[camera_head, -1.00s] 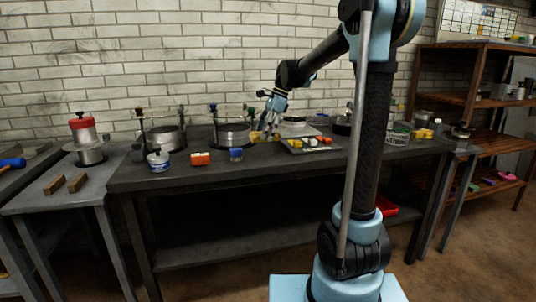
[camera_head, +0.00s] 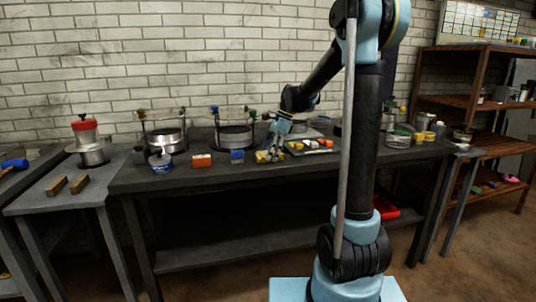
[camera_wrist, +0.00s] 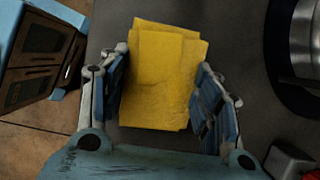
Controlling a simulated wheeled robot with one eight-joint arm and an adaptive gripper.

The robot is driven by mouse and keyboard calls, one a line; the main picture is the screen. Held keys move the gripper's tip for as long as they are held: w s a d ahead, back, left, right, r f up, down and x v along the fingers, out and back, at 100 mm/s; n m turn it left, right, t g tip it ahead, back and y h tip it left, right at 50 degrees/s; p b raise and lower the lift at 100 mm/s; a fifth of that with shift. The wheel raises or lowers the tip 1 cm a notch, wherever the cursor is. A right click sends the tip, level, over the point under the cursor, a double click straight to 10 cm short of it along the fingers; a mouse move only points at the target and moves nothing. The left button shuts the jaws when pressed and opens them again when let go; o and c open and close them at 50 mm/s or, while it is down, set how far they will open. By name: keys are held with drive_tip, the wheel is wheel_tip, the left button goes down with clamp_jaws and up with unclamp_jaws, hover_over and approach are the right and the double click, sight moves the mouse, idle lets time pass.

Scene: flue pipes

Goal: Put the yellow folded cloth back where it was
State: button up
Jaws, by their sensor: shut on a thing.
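The yellow folded cloth (camera_wrist: 160,75) lies between the blue-padded fingers of my gripper (camera_wrist: 162,95) in the wrist view, folded in flat layers. My gripper is shut on it. In the head view, my gripper (camera_head: 270,150) is low over the front part of the dark workbench (camera_head: 215,174), with the yellow cloth (camera_head: 262,157) at its fingers. I cannot tell whether the cloth touches the bench top.
An orange block (camera_head: 201,161) and a blue jar (camera_head: 237,156) stand left of my gripper. A tray (camera_head: 296,151) with small coloured pieces is close on the right. A round metal pot (camera_head: 235,136) stands behind. The bench's front edge is near.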

drive_tip(key=shift+f, duration=0.15)
drive_tip(key=o, duration=1.2)
drive_tip(key=shift+f, duration=0.1)
